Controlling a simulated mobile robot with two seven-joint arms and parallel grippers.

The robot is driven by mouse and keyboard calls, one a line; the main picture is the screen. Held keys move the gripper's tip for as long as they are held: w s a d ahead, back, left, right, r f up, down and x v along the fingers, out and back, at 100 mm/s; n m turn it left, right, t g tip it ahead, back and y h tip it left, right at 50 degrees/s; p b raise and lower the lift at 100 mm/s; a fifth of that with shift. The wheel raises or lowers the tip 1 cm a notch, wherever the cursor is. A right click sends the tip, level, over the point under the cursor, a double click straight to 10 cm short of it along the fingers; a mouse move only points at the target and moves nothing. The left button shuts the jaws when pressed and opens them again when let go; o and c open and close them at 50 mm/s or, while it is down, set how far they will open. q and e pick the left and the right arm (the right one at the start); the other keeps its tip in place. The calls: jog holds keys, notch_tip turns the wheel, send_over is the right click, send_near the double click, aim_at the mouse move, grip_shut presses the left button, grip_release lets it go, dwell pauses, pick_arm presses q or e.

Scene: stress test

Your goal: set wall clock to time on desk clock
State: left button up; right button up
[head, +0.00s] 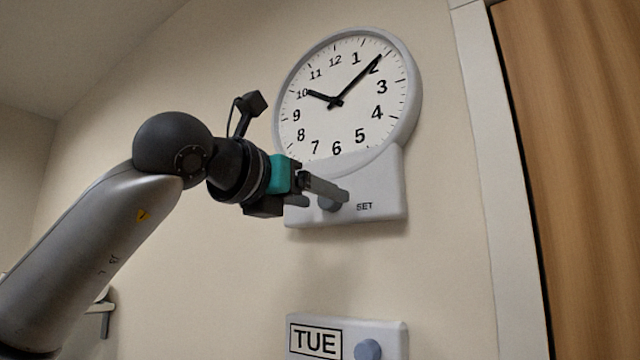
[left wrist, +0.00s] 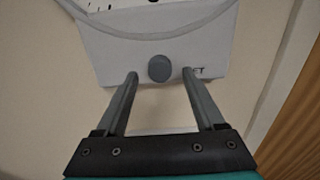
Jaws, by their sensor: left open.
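The round white wall clock (head: 345,125) has a grey rim and black hands. Its short hand points at about 10 and its long hand at about 2. The housing (head: 385,185) below the dial is marked SET and carries a grey-blue knob (head: 328,204), partly hidden by my gripper. The knob (left wrist: 159,68) shows whole in the left wrist view. My left gripper (head: 340,193) is open at the knob, one finger to each side in the left wrist view (left wrist: 160,80). I cannot tell whether the fingers touch it. No desk clock is in view.
Below the clock is a white panel (head: 393,340) reading TUE, with a blue knob (head: 367,349). A white frame (head: 480,160) and a wooden door-like surface (head: 570,150) stand to the right. The wall between clock and panel is bare.

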pick_arm(q)
jog(key=shift+w+d, duration=0.4)
jog(key=shift+w, duration=0.15)
jog(key=shift+c, duration=0.4)
grip_shut()
